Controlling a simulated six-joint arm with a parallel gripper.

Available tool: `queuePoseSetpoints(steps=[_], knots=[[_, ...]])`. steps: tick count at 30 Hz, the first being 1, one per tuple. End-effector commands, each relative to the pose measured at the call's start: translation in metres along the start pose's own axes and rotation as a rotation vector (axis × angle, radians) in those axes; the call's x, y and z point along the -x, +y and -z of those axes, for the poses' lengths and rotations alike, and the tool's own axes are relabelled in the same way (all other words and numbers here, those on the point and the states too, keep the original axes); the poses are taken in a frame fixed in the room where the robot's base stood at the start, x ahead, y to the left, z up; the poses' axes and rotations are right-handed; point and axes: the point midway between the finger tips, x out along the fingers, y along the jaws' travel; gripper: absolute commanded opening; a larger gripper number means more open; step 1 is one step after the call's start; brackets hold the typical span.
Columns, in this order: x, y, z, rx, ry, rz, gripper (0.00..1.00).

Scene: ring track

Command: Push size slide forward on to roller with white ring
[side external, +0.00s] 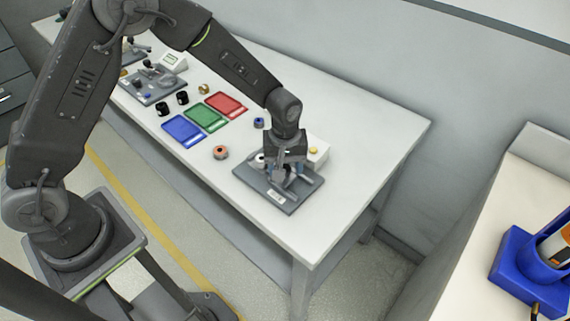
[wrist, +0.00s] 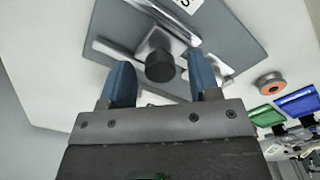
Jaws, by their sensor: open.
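The grey fixture plate (side external: 285,203) lies on the white table under my gripper (side external: 287,172). In the wrist view the plate (wrist: 225,35) carries bright metal rails and a grey slide block with a dark round knob (wrist: 160,66). My gripper (wrist: 160,62) is open, with its blue fingers on either side of the knob. I cannot tell whether they touch it. A small white ring with a dark centre (side external: 260,158) shows at the plate's back left in the side view. My gripper hides much of the fixture, and I cannot make out the roller.
An orange-and-grey ring (side external: 220,152) and a blue ring (side external: 259,123) stand left of the plate. Blue (side external: 184,131), green (side external: 205,118) and red (side external: 226,105) trays lie farther left. A white box with a yellow button (side external: 316,151) stands behind. The table's right end is clear.

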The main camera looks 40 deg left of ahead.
Motion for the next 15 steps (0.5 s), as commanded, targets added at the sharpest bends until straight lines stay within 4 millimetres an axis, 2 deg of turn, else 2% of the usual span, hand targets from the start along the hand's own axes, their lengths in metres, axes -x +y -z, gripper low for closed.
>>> queuePoseSetpoints(steps=[2, 15], knots=[[0.0001, 0.0000, 0.0000, 0.000, 0.000, 0.000, 0.56], [0.0004, 0.0000, 0.0000, 0.000, 0.000, 0.000, 0.15]])
